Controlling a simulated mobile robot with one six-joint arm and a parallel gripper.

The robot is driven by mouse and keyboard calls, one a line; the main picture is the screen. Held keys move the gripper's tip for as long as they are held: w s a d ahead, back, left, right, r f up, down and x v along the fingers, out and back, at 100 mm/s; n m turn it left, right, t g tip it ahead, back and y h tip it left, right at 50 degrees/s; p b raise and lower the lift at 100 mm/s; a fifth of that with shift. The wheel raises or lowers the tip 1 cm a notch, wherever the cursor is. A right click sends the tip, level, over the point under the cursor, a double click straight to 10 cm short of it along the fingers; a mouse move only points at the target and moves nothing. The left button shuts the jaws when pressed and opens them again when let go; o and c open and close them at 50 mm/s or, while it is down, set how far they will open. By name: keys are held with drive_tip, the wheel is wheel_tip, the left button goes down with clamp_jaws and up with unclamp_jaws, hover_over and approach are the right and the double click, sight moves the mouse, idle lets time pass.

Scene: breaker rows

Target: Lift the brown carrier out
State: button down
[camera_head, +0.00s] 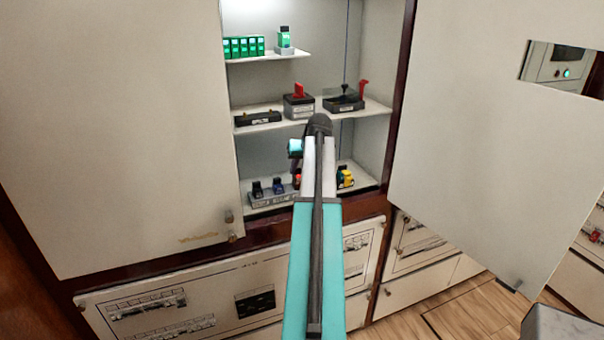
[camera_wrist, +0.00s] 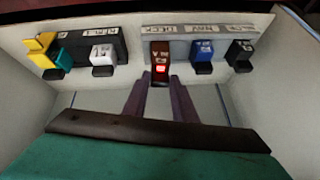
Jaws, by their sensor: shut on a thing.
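The brown carrier (camera_wrist: 160,50) with a lit red spot stands in the breaker row in the wrist view, under the DECK label, between a white carrier and a blue carrier. My gripper (camera_wrist: 159,86) is shut on it, with one finger on each side of its lower end. Whether it is fully seated or slightly raised cannot be told. In the head view my arm hides most of the carrier and the fingers; a small red spot (camera_head: 297,178) shows beside the arm at the bottom shelf.
A yellow-and-teal carrier (camera_wrist: 50,52) and a black one (camera_wrist: 239,53) stand farther out. The middle shelf (camera_head: 268,123) above holds several devices. Cabinet doors stand open at the left (camera_head: 110,130) and right (camera_head: 480,140).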

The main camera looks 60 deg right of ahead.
drive_tip(key=shift+w+a+r+b, duration=0.15)
drive_tip(key=shift+r+b, duration=0.15)
drive_tip(key=shift+r, duration=0.35)
drive_tip(key=s+a+r+b, duration=0.1)
drive_tip(key=s+b, duration=0.1)
drive_tip(key=s, duration=0.6)
drive_tip(key=s+a+b, duration=0.2)
drive_tip(key=s, duration=0.5)
drive_tip(key=shift+s+a+r, duration=0.3)
drive_tip(key=shift+s+r, duration=0.05)
drive_tip(key=shift+s, duration=0.05)
drive_tip(key=shift+r+p, duration=1.55)
drive_tip(key=shift+r, duration=0.95)
